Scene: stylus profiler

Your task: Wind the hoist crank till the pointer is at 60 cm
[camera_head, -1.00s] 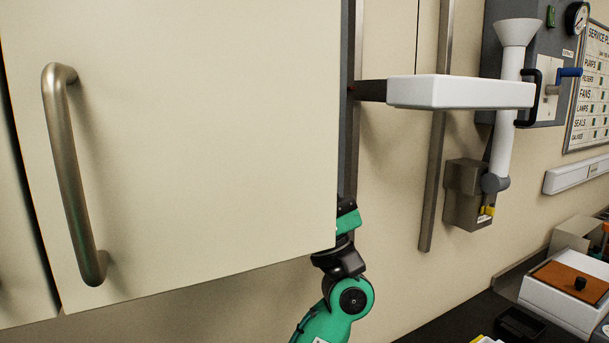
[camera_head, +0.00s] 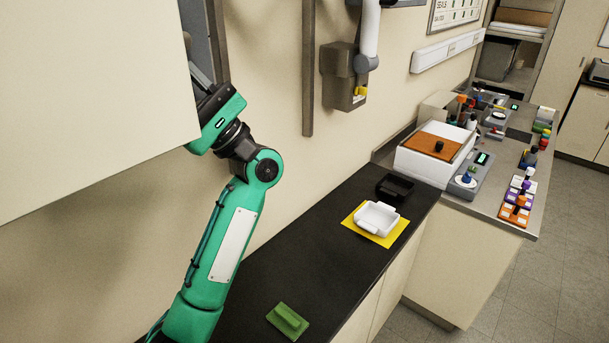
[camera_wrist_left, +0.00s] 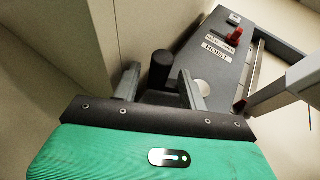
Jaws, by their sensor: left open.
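The hoist's grey panel (camera_wrist_left: 190,45) shows in the left wrist view with a HOIST label (camera_wrist_left: 217,50), seen upside down. A dark round knob (camera_wrist_left: 162,66), which looks like the crank's grip, stands between the fingers of my left gripper (camera_wrist_left: 158,74). The fingers are apart, one on each side of it; I cannot tell whether either touches it. A pale round disc (camera_wrist_left: 202,88) sits on the panel to the right. The pointer and scale cannot be read. In the head view my left wrist reaches up behind the cabinet, which hides the fingers. My right gripper is out of view.
A pale cabinet (camera_head: 90,120) overhangs at the upper left, close to my left wrist. A red part (camera_wrist_left: 235,34) stands on the panel.

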